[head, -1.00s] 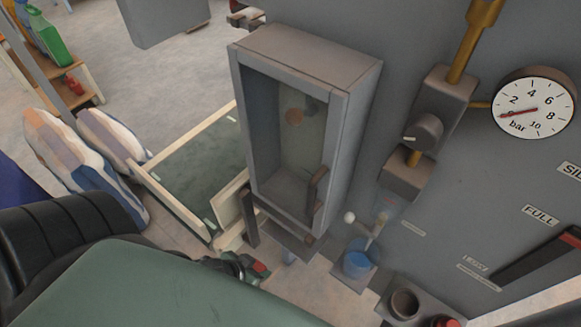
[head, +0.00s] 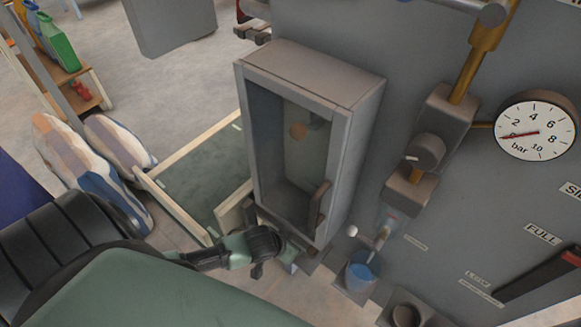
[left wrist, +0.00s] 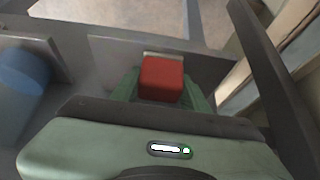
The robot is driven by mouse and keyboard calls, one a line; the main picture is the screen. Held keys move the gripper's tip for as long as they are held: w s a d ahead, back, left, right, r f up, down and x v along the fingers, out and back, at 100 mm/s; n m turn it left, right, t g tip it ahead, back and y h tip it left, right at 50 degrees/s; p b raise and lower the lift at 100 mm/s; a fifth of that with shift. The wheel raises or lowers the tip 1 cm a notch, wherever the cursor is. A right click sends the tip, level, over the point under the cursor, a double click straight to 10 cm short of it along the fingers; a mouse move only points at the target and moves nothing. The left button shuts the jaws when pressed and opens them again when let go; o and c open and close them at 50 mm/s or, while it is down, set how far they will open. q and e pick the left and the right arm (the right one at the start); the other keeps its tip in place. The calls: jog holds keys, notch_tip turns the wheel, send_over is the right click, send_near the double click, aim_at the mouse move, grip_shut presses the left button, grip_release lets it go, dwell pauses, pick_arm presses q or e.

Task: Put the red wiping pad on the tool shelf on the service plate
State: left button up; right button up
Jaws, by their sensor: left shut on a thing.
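My left gripper (head: 284,256) is in front of the grey ledge below the glazed cabinet (head: 355,130). In the left wrist view its green fingers (left wrist: 162,86) are shut on the red wiping pad (left wrist: 162,76). The pad is hidden in the head view. Beyond the pad, the wrist view shows a grey surface (left wrist: 110,52) with a pale strip at its edge. I cannot tell whether the pad touches it, or which surface is the service plate or the tool shelf. My right gripper is not in view.
A blue cup (head: 359,277) with a white-knobbed stick stands right of the gripper; it also shows in the wrist view (left wrist: 22,72). A dark holder (head: 405,312) is further right. A pressure gauge (head: 536,125) is on the wall. Striped sacks (head: 85,165) lie at left.

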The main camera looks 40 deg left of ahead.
pick_arm(q)
jog(key=o, duration=1.5)
jog(key=shift+c, duration=0.2)
jog(key=shift+s+r, duration=0.1)
jog(key=p+v, duration=0.1)
jog(key=v, duration=1.1)
jog(key=s+a+f+g+y, duration=0.1)
jog(key=s+a+f, duration=0.2)
jog(key=f, duration=0.8)
jog(key=s+a+f+g, duration=0.1)
jog(key=s+a+f, duration=0.15)
jog(key=f, duration=0.75)
jog(key=s+d+f+g, duration=0.1)
jog(key=s+d+f, duration=0.2)
jog(key=s+f, duration=0.3)
jog(key=s+d+f+m+g, duration=0.1)
jog(key=s+d+f, duration=0.3)
jog(key=s, duration=1)
notch_tip(320, 180, down, 4)
jog(key=shift+s+d+r+m+g+h, duration=0.15)
jog(key=shift+s+d+m+g+h, duration=0.15)
jog(key=shift+g, duration=0.2)
